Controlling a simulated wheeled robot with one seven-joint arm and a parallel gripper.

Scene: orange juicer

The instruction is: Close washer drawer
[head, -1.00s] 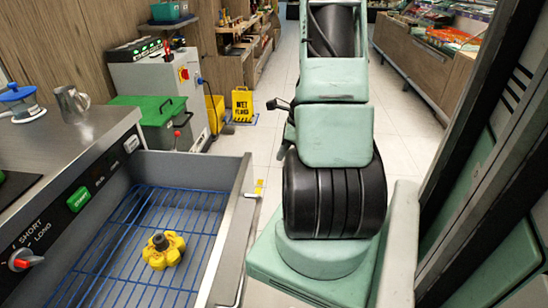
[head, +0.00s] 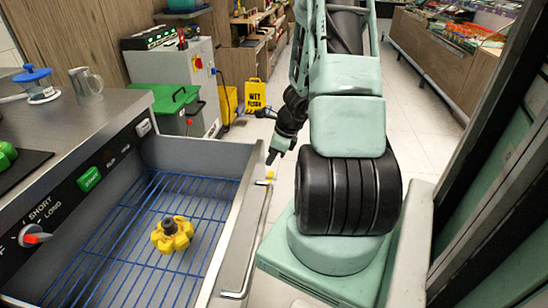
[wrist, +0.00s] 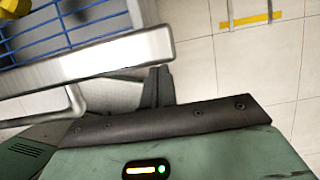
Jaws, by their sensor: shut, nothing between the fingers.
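The washer drawer (head: 245,225) is pulled out from the counter at the left of the head view, with a blue wire rack (head: 128,225) inside. A yellow part with a dark knob (head: 172,235) sits on the rack. My gripper (head: 271,158) is at the far outer corner of the drawer, close to its front panel. In the wrist view, my gripper (wrist: 158,75) points at the grey drawer edge (wrist: 110,55) and its fingers are together and empty. I cannot tell whether they touch the drawer.
The washer panel has a green start button (head: 89,179) and a red-tipped knob (head: 33,236). A green-lidded bin (head: 177,108) and a yellow wet floor sign (head: 255,94) stand behind the drawer. Tiled floor lies open beyond.

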